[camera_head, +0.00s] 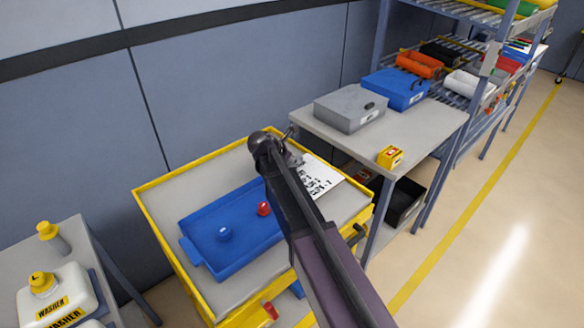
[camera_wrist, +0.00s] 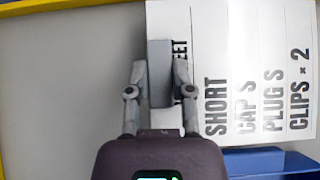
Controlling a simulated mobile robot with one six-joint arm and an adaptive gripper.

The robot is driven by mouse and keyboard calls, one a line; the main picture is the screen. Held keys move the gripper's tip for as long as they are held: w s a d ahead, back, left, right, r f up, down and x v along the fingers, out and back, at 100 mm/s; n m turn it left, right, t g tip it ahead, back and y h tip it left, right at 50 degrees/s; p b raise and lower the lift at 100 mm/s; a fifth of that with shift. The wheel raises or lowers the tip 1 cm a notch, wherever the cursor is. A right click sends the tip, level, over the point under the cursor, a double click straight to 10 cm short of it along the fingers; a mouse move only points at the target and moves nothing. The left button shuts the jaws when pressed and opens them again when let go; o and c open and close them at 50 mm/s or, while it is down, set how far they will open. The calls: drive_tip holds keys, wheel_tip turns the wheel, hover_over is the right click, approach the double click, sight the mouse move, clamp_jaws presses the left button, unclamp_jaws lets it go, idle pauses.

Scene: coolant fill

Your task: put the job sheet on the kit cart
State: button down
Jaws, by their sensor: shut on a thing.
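The job sheet (camera_head: 318,176) is a white sheet with black printed lines, over the kit cart's right part beside the blue tray. In the wrist view the job sheet (camera_wrist: 240,70) lies right of my gripper (camera_wrist: 159,70), which is shut on the grey block at its left edge. I cannot tell whether the sheet touches the cart. The kit cart (camera_head: 168,191) has a grey top and a yellow rim. In the head view my arm hides most of the gripper and part of the sheet.
A blue tray (camera_head: 205,258) on the cart holds a red cap (camera_head: 264,208) and a blue cap (camera_head: 224,234). Washer jugs (camera_head: 58,290) stand at lower left.

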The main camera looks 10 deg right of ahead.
drive_tip(key=shift+w+a+f+b, duration=0.15)
drive_tip(key=shift+a+f+b, duration=0.1)
drive_tip(key=shift+f+b, duration=1.5)
drive_tip(key=shift+f, duration=0.05)
drive_tip(key=shift+f, duration=0.15)
drive_tip(key=c, duration=0.5)
unclamp_jaws()
drive_tip(key=shift+r, duration=0.2)
